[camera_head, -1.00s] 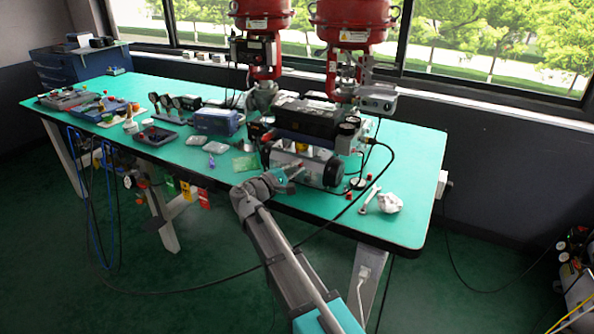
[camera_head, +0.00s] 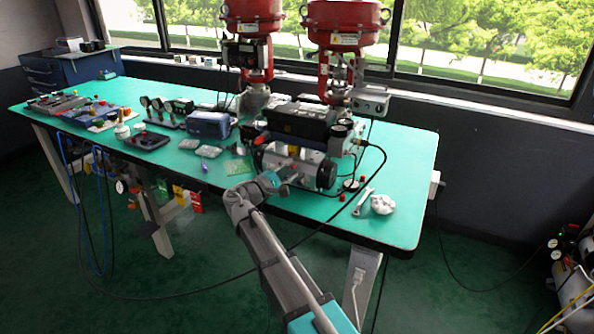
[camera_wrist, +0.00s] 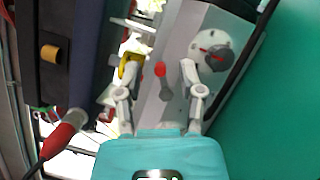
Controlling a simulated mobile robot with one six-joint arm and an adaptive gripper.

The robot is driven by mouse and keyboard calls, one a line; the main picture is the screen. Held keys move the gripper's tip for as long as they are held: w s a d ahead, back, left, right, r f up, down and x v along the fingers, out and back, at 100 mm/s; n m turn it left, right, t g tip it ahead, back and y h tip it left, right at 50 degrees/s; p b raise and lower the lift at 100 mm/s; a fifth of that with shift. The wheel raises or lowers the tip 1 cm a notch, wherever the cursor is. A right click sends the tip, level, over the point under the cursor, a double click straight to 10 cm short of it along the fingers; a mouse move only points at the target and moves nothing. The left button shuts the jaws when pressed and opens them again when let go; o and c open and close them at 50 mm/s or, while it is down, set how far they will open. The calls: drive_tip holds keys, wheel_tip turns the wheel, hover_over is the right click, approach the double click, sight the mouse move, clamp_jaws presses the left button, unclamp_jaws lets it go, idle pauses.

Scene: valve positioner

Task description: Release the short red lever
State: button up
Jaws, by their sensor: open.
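A short lever with a red tip (camera_wrist: 160,69) and a grey shank shows in the wrist view, against the light grey face of the valve positioner. My gripper (camera_wrist: 160,76) is open. Its two fingers stand to the left and right of the lever, with visible gaps on both sides. In the head view my gripper (camera_head: 286,176) is at the front of the positioner (camera_head: 298,160), and the lever cannot be made out there.
A round white dial (camera_wrist: 212,47) with red marks is right of the fingers. A red connector (camera_wrist: 62,135) with a black cable is at lower left.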

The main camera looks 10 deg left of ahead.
drive_tip(key=shift+m, duration=0.3)
